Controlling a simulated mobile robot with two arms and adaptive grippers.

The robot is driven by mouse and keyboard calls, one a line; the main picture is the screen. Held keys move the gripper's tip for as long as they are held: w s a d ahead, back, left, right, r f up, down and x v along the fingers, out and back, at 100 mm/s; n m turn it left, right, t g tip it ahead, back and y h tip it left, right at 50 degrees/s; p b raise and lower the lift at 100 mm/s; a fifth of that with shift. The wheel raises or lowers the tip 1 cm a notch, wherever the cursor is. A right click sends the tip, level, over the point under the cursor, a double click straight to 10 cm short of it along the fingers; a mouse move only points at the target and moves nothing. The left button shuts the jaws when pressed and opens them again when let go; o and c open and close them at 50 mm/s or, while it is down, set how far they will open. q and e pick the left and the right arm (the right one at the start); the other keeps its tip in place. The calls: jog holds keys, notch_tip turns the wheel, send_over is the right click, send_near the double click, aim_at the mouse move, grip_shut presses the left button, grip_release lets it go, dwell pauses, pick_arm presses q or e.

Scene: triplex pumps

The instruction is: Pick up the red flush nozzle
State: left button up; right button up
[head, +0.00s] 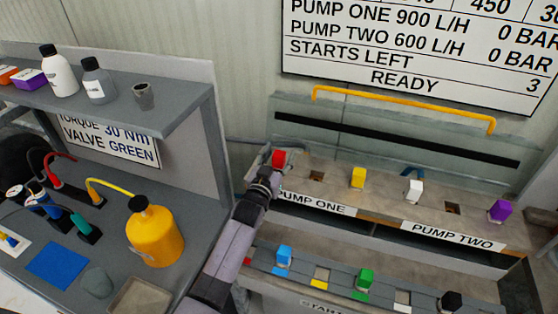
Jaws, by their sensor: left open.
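A thin red curved piece (58,158), which looks like the red flush nozzle, stands in a dark holder on the left bench. Its lower part is small and hard to make out. My left arm comes up from the bottom middle of the head view. My left gripper (266,158) is open at the left end of the PUMP ONE row, well to the right of the red curved piece. A red block (279,157) shows right beside its fingers; I cannot tell whether they touch it. My right gripper is not in view.
A yellow curved piece (108,187), a green piece (82,224) and an orange-yellow bottle (154,232) stand on the bench. A grey shelf (165,118) with bottles overhangs its back. A blue mat (57,264) lies in front. Coloured blocks line the pump bench.

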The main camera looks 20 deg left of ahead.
pick_arm(q)
jog(key=shift+w, duration=0.15)
jog(key=shift+c, duration=0.4)
jog(key=shift+r, duration=0.1)
grip_shut()
